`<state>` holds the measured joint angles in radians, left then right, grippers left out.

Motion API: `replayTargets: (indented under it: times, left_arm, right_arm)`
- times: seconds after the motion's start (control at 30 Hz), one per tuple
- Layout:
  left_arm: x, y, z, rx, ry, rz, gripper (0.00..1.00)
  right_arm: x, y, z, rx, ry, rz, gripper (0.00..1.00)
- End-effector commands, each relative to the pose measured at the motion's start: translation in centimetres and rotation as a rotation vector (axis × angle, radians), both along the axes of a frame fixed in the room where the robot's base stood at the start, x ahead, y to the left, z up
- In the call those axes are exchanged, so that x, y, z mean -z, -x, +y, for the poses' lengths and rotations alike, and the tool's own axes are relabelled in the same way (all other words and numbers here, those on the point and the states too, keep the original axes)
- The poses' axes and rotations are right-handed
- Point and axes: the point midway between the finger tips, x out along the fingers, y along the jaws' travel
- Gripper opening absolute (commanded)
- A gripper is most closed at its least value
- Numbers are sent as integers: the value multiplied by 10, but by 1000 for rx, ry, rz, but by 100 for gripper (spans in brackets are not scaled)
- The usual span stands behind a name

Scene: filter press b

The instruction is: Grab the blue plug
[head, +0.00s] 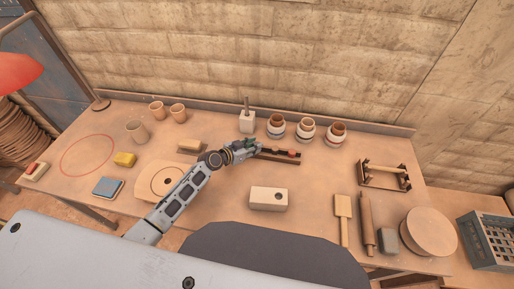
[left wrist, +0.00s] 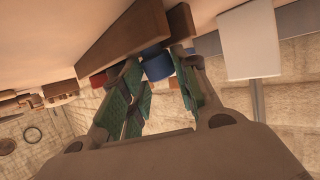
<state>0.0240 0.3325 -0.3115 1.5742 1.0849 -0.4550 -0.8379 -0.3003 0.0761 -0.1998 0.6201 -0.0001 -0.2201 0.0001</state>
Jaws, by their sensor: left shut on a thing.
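The blue plug (left wrist: 157,66) shows in the left wrist view between the green-padded fingers of my left gripper (left wrist: 154,74), beside a dark wooden rack (left wrist: 122,40). My left gripper (head: 250,147) is shut on the blue plug at the left end of the rack (head: 284,158) in the head view. There the gripper hides the blue plug. A red plug (head: 292,153) stands in the rack to the right of the gripper. I cannot tell whether the blue plug is clear of the rack. My right gripper is not in view.
A pale block with an upright tool (head: 247,123) stands just behind the gripper. Three banded pots (head: 307,130) stand at the back, right of it. A pale block with a hole (head: 268,198) lies in front.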

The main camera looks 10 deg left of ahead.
Motion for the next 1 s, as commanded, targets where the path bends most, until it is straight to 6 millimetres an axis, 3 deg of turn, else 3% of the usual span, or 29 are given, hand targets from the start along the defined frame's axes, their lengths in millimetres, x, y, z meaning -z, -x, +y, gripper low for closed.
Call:
replayTargets:
  times: [0.47,0.67,1.0]
  left_arm:
    - [-7,-2,2,-3,-4,-6,12]
    - [-25,-1,2,-1,-2,-5,12]
    - [-73,-1,1,-1,-2,-6,12]
  right_arm:
    - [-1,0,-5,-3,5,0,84]
    - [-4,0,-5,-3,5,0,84]
    - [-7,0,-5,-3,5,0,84]
